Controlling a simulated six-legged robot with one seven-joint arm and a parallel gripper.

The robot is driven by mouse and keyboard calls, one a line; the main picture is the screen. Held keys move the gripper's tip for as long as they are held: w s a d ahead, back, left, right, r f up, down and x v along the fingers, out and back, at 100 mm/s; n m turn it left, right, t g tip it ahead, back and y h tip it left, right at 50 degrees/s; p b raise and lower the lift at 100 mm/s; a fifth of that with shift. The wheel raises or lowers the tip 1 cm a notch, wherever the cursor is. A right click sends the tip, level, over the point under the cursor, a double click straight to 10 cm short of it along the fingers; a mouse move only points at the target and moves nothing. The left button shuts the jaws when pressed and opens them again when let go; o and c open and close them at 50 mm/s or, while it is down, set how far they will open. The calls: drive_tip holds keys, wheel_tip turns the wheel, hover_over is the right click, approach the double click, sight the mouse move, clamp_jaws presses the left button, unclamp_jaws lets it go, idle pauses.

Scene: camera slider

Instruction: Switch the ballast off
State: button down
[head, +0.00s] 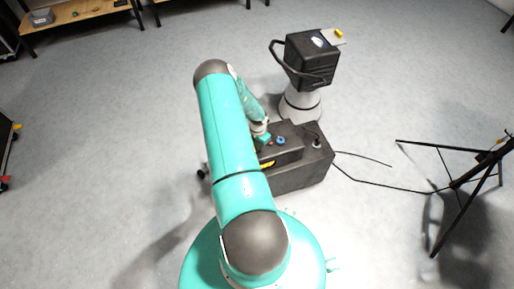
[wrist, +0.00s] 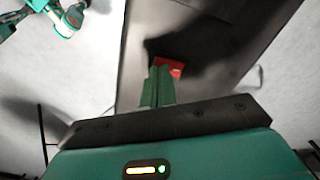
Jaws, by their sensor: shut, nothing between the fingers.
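The ballast (head: 305,172) is a dark box on the floor, past my arm in the head view, with a blue round part (head: 281,140) on top. My arm hides its left part. In the wrist view the ballast's dark top (wrist: 210,35) fills the middle, with a red switch (wrist: 172,66) on it. My gripper (wrist: 157,72) is shut and empty, its green fingers pointing at the switch. The fingertips overlap the switch's left edge; I cannot tell whether they touch it. The switch's on or off position is not readable.
A black lamp head (head: 312,62) on a pale round base (head: 300,105) stands just behind the ballast. A cable (head: 385,185) runs right along the floor to a black tripod (head: 455,185). A wooden shelf (head: 80,12) is at the back left. Open floor lies left.

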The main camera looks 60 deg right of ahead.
drive_tip(key=shift+f, duration=0.5)
drive_tip(key=shift+r, duration=3.55)
